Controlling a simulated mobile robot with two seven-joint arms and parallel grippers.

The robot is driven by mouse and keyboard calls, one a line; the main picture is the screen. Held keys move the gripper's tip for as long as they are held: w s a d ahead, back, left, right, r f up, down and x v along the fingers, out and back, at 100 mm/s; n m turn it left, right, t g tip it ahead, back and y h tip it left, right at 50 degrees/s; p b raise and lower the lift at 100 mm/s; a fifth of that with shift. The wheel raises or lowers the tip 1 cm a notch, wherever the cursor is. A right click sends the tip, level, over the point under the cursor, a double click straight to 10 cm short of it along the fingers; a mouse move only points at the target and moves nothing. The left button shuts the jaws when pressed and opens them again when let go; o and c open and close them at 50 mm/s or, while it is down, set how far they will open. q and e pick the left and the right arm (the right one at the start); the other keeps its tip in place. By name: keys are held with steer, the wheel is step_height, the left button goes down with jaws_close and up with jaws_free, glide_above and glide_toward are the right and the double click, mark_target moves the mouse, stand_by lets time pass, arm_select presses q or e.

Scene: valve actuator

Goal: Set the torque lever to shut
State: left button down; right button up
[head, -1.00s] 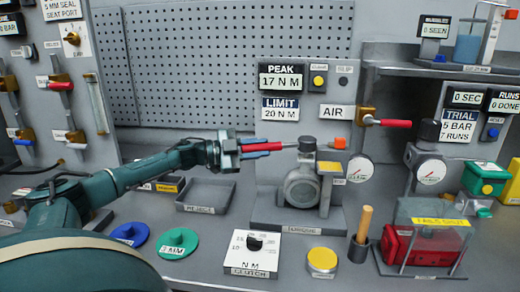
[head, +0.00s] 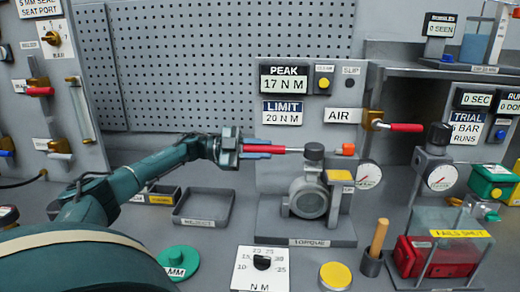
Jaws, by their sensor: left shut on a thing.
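The torque lever (head: 283,150) has a red grip and a thin shaft. It runs level to the left from the dark cap (head: 314,151) on top of the grey round valve body (head: 308,199). An orange block (head: 348,149) sits right of the cap. My left gripper (head: 262,151) is shut on the lever's red grip near its outer end, and its fingers hide part of it. The base plate (head: 270,229) is labelled TORQUE. My right gripper is not in view.
A panel behind reads PEAK 17 N M (head: 284,78) and LIMIT 20 N M (head: 284,112). A second red-handled lever (head: 402,127) juts right beside the AIR label. A grey tray (head: 203,219), a dial box (head: 261,275) and a wooden-handled tool (head: 378,238) stand on the bench.

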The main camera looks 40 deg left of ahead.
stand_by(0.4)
arm_select(q)
steer(key=c, duration=1.2)
jaws_free()
steer(key=shift+w, duration=0.1)
steer(key=shift+c, duration=0.2)
steer(key=shift+a, duration=0.1)
steer(key=b+v, duration=0.3)
steer(key=v, duration=1)
steer(key=shift+b, duration=0.35)
